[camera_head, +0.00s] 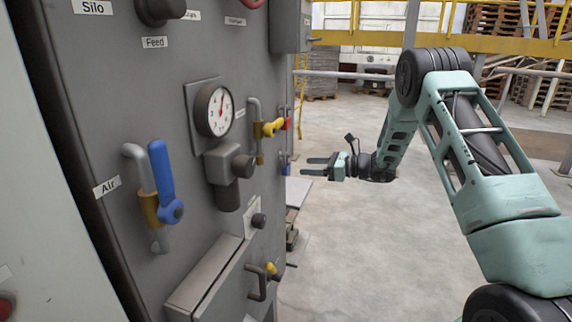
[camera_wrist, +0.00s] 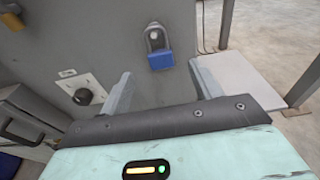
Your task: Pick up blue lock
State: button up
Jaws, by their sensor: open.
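The blue lock (camera_wrist: 160,60) is a small padlock hanging by its shackle on the grey cabinet side, in the upper middle of the wrist view. In the head view the blue lock (camera_head: 286,164) is a small blue shape at the cabinet's far edge. My gripper (camera_head: 308,166) points left toward it, with its two fingers apart and nothing between them. In the wrist view my gripper's fingers (camera_wrist: 163,84) stand to the left and right below the lock. The lock lies beyond the fingertips, apart from them.
The grey cabinet (camera_head: 110,140) carries a blue-handled air valve (camera_head: 163,180), a gauge (camera_head: 214,110) and a yellow valve handle (camera_head: 270,128). A red lock (camera_head: 287,123) hangs above the blue one. A black knob (camera_wrist: 83,96) sticks out left of my gripper. Open floor (camera_head: 350,240) lies right of the cabinet.

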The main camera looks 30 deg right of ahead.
aim_at(289, 165)
jog(key=p+x, duration=0.2)
jog(key=x, duration=0.5)
jog(key=shift+w+a+r+p, duration=0.1)
jog(key=shift+p, duration=0.25)
jog(key=shift+c, duration=0.3)
jog(key=c, duration=1)
